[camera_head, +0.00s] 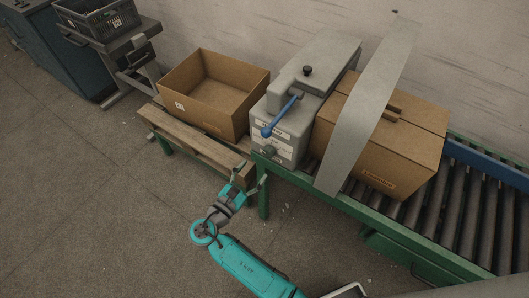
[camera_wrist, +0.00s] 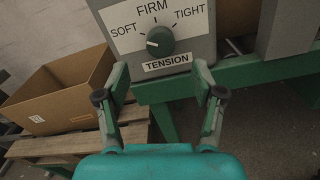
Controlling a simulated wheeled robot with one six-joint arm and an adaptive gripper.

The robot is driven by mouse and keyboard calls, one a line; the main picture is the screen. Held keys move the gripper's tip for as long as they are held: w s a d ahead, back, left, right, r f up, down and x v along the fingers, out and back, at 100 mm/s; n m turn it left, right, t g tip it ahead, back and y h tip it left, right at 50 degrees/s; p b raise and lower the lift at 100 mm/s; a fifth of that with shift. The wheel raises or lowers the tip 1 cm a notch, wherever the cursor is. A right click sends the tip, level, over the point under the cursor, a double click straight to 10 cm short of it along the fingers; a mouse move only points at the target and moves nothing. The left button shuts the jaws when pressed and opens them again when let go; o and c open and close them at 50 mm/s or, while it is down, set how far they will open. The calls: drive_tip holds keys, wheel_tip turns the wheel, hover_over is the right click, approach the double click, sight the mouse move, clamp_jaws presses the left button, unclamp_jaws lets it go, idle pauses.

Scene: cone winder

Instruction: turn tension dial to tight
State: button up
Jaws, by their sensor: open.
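The tension dial (camera_wrist: 160,41) is a round green knob on the front of a grey machine (camera_head: 287,117). SOFT is printed to its left, FIRM above, TIGHT to its right, and a TENSION label (camera_wrist: 167,63) sits below. A white mark on the knob lies on its left side, towards SOFT. The dial also shows small and low on the machine in the head view (camera_head: 269,151). My gripper (camera_wrist: 161,78) is open and empty, its two fingers apart below the dial and not touching it. In the head view my gripper (camera_head: 249,178) is below and in front of the machine.
A blue-handled lever (camera_head: 281,118) stands out from the machine above the dial. An open cardboard box (camera_head: 212,94) sits to the left on a wooden bench (camera_head: 196,143). A grey panel (camera_head: 369,100), a closed carton (camera_head: 398,150) and a roller conveyor (camera_head: 453,207) are to the right.

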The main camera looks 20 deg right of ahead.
sight(267, 154)
drive_tip(key=x, duration=0.8)
drive_tip(key=c, duration=1.1)
